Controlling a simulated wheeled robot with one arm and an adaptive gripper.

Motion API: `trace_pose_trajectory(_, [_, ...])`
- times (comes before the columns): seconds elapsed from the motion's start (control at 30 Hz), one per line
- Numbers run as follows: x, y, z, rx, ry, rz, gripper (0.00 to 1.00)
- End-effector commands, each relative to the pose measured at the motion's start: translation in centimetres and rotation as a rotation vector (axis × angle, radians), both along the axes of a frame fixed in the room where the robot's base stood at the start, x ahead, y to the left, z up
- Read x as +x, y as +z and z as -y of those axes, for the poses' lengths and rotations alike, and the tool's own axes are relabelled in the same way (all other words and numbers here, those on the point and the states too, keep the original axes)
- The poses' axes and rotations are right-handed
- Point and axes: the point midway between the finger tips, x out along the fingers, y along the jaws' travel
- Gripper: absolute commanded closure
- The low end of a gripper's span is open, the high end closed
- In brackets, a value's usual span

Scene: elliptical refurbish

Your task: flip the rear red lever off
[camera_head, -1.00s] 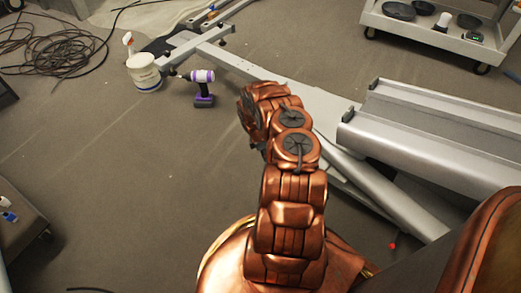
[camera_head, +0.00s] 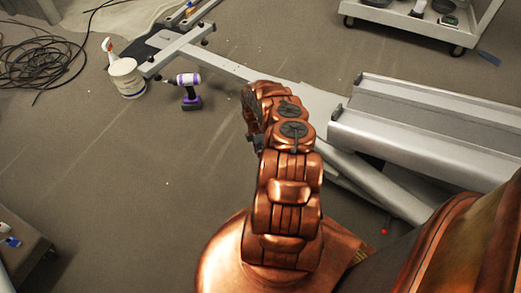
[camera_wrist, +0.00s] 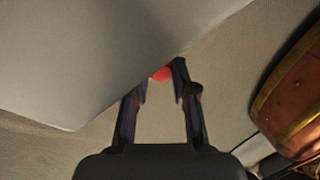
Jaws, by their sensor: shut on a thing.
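A red lever knob (camera_wrist: 162,73) shows in the wrist view between my fingertips, at the edge of a grey metal beam. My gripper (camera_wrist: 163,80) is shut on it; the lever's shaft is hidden. In the head view my copper arm reaches over the grey machine frame (camera_head: 240,68), and the arm hides most of my gripper and the held knob. Another small red knob (camera_head: 384,231) shows low on the right, under the frame's slanted tube. I cannot tell from the head view which lever is the rear one.
A wide grey rail (camera_head: 430,125) lies right of my arm. A white bucket (camera_head: 127,78), a spray bottle (camera_head: 107,46) and a purple drill (camera_head: 190,92) stand at upper left near coiled cable (camera_head: 35,55). A cart (camera_head: 420,22) stands at the back.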

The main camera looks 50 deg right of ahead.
Motion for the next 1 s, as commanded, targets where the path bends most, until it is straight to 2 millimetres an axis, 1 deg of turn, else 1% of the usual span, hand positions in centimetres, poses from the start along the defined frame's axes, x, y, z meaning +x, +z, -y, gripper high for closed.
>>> trace_pose_trajectory(0.03, [-0.6,-0.01,0.1,0.006,-0.004,-0.012,1.0])
trace_pose_trajectory(0.47, [-0.54,0.03,0.05,0.01,-0.002,-0.013,1.0])
trace_pose_trajectory(0.5, [-0.55,0.03,0.06,0.01,-0.003,-0.013,0.72])
trace_pose_trajectory(0.7, [-0.39,0.05,0.09,0.008,-0.001,-0.01,0.51])
trace_pose_trajectory(0.73, [-0.34,0.05,0.08,0.007,-0.001,-0.009,0.49])
trace_pose_trajectory(1.0, [-0.04,0.05,-0.1,0.008,0.004,-0.005,0.49])
